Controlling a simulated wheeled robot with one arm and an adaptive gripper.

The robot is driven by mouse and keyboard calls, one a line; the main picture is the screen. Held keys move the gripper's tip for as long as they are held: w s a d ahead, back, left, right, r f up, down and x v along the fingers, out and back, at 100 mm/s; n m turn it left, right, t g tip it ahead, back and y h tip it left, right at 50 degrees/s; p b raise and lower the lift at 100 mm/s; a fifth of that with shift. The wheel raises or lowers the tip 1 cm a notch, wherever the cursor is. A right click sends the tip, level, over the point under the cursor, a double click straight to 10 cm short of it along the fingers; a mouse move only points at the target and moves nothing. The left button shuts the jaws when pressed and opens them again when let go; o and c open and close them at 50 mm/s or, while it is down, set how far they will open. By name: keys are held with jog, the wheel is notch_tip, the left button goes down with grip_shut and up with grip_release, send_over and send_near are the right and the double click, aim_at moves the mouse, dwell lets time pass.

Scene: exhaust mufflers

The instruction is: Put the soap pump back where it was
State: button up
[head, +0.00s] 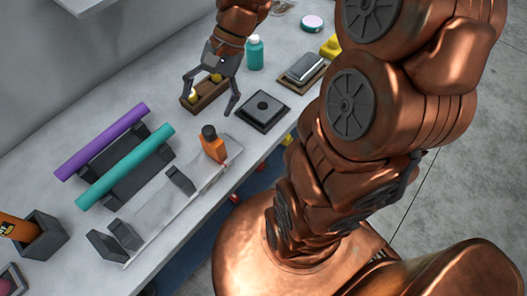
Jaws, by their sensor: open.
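No bottle here shows a clear pump head, so I cannot tell which one is the soap pump. A teal bottle with a pale cap (254,55) stands upright at the back, right of my wrist. An orange bottle with a black top (213,147) stands on the grey metal rack near the table's front edge. My gripper (209,102) is open, its fingers spread on either side of a brown wooden tray (211,96) with yellow items in it. Nothing is seen held between the fingers. My gripper partly hides the tray.
A black square pad (263,109) lies right of my gripper. A purple tube (101,141) and a teal tube (125,167) rest on dark stands at left. A dark holder (41,237) stands at lower left.

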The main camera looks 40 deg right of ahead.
jog(key=s+d+f+n+h, duration=0.1)
jog(key=s+n+h, duration=0.5)
jog(key=s, duration=1.1)
jog(key=shift+d+f+n+g+h, duration=0.4)
jog(key=shift+f+n, duration=0.1)
jog(key=shift+n, duration=1.1)
